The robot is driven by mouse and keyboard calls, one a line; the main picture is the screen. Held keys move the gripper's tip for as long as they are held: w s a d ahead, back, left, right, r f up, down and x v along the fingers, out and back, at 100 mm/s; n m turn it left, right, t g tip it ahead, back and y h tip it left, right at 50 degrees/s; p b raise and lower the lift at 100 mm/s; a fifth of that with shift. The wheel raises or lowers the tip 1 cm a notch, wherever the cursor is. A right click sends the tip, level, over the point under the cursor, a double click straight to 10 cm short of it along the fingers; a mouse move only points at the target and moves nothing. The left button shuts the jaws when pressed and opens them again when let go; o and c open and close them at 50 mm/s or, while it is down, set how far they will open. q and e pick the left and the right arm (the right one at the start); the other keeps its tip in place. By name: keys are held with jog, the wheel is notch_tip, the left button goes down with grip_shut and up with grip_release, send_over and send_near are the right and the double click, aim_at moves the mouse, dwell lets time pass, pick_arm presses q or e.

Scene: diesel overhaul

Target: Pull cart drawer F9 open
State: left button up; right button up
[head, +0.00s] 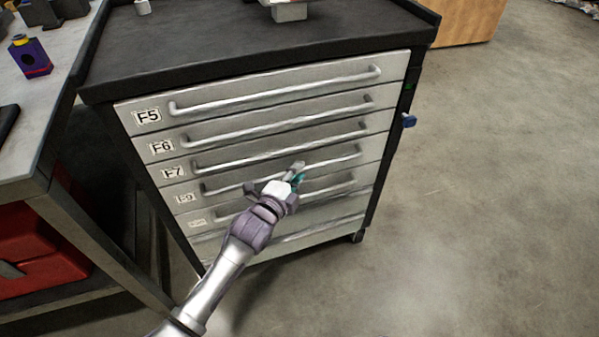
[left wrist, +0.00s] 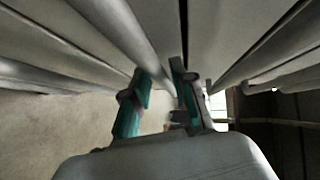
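The cart drawer F9 (head: 187,197) has a pale front and a long bar handle (head: 225,187). I cannot tell whether either finger touches the bar. My right gripper is in neither view.
Drawers F5 (head: 250,87), F6 and F7 lie above, with similar handles close by. Another drawer with an unreadable label lies below. A workbench (head: 40,150) with a red bin (head: 40,250) stands at the left. The floor (head: 480,220) at the right is clear.

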pick_arm(q)
jog(key=shift+x, duration=0.8)
grip_shut()
